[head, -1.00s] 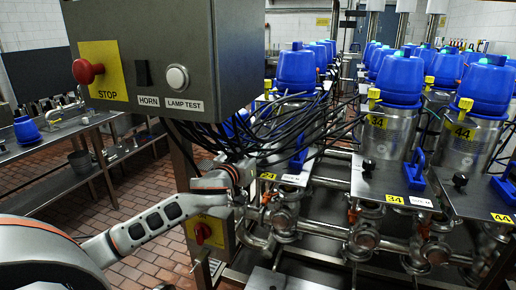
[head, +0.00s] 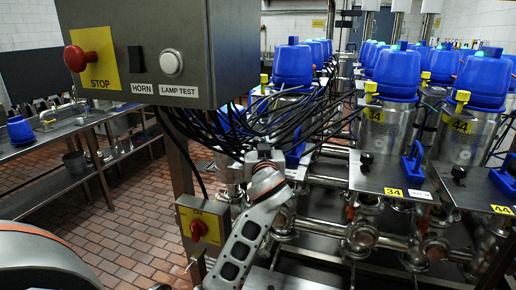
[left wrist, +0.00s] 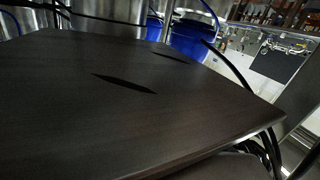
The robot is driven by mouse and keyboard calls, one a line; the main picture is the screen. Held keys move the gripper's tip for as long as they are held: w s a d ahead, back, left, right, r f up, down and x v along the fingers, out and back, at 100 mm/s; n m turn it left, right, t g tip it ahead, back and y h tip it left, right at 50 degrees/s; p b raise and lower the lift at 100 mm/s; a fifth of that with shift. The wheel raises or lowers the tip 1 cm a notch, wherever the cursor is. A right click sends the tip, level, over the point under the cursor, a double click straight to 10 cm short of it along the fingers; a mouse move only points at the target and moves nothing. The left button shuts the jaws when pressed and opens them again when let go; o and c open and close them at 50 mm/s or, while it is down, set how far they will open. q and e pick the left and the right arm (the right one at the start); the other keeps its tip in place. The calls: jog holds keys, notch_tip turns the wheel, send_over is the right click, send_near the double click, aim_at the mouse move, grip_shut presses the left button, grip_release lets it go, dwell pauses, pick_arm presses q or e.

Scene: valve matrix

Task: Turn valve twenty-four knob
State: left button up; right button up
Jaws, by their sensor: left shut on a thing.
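My left gripper (head: 264,154) is at the plate left of plate 34, among black cables. Its fingers are small and partly hidden, and it is shut on what looks like the valve twenty-four knob, which it covers. The number 24 label is not readable now. A blue handle (head: 296,154) stands just right of the gripper. In the left wrist view a dark flat surface (left wrist: 130,100) fills most of the picture, and no fingertips show. My right gripper is not in view.
A grey control box (head: 215,50) with a red stop button (head: 75,58) hangs close on the left. Black cables (head: 290,120) droop around the gripper. Valve 34 (head: 386,120) and valve 44 (head: 468,130) stand to the right. A yellow switch box (head: 203,226) is lower left.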

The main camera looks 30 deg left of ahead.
pick_arm(q)
jog(key=shift+d+f+n+g+y+b, duration=0.15)
jog(key=shift+n+g+y+b, duration=0.25)
jog(key=shift+y, duration=0.1)
jog(key=shift+n+g+y, duration=0.3)
jog(key=shift+y, duration=0.1)
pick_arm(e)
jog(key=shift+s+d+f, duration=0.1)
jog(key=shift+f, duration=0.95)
pick_arm(q)
jog(key=o, duration=1.1)
jog(key=shift+w, duration=0.1)
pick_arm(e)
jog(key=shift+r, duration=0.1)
